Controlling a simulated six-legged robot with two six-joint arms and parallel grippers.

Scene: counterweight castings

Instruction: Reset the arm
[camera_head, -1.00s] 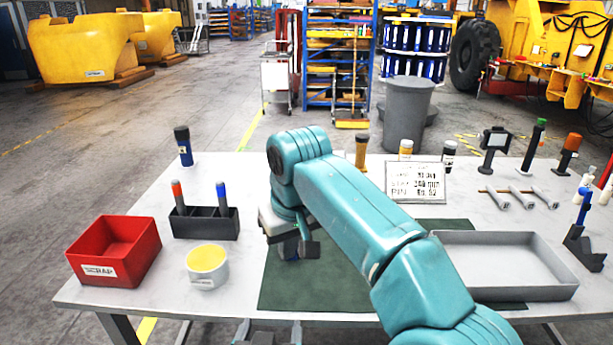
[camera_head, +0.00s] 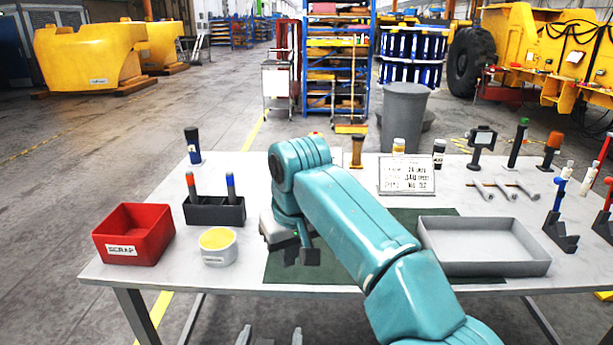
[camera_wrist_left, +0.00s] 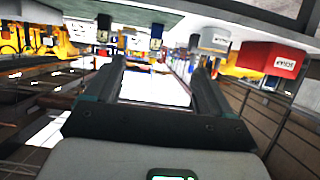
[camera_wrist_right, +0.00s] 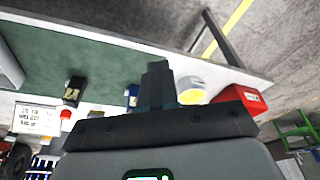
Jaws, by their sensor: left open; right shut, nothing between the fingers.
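My right arm is the teal one crossing the head view. Its gripper (camera_head: 303,256) hangs over the left part of the green mat (camera_head: 290,270). In the right wrist view the right gripper (camera_wrist_right: 157,68) has its fingers together with nothing between them. My left gripper (camera_head: 270,335) shows only as two fingertips at the bottom edge of the head view, in front of the table. In the left wrist view the left gripper (camera_wrist_left: 159,66) has its fingers wide apart and empty.
The table holds a red scrap bin (camera_head: 134,246), white tub (camera_head: 217,257), dark marker holder (camera_head: 214,212), grey tray (camera_head: 484,268), sign (camera_head: 407,190) and several upright tools. Rods (camera_head: 492,190) lie at the right. A grey barrel (camera_head: 404,115) stands behind the table.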

